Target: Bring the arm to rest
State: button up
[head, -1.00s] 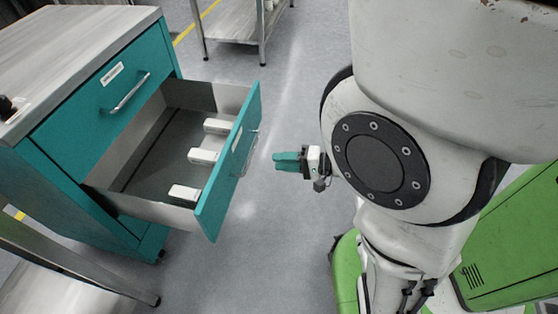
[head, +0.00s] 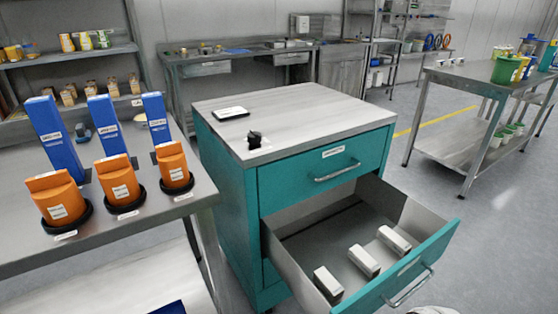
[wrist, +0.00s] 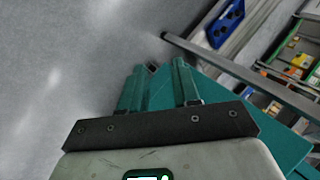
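My gripper (wrist: 158,78) shows in the wrist view with its two teal fingers apart and nothing visibly held between them. A teal surface (wrist: 215,105), which looks like the cabinet or its drawer, lies beyond the fingers. The gripper is not in the present head view; only a small white piece, probably of my arm, shows at the bottom edge. The teal cabinet (head: 228,160) stands in the middle of the head view. Its lower drawer (head: 405,270) is pulled out and holds three small white boxes (head: 363,260).
The upper drawer (head: 325,170) is shut. A bench (head: 195,200) at left carries blue and orange holders. A steel table (head: 465,85) with tubs stands at right. Open floor (head: 480,240) lies right of the drawer. A blue tray (wrist: 226,22) shows in the wrist view.

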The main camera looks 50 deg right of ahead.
jog(key=w+a+r+n+g+h, duration=0.1)
jog(key=a+r+n+g+h, duration=0.35)
jog(key=a+n, duration=0.45)
notch_tip(320, 180, up, 17)
jog(key=p, duration=1.7)
jog(key=shift+a+r+m+p, duration=0.2)
jog(key=shift+a+m+p, duration=0.05)
jog(key=shift+m+p, duration=0.1)
jog(key=shift+w+y, duration=0.1)
jog(key=shift+y, duration=0.15)
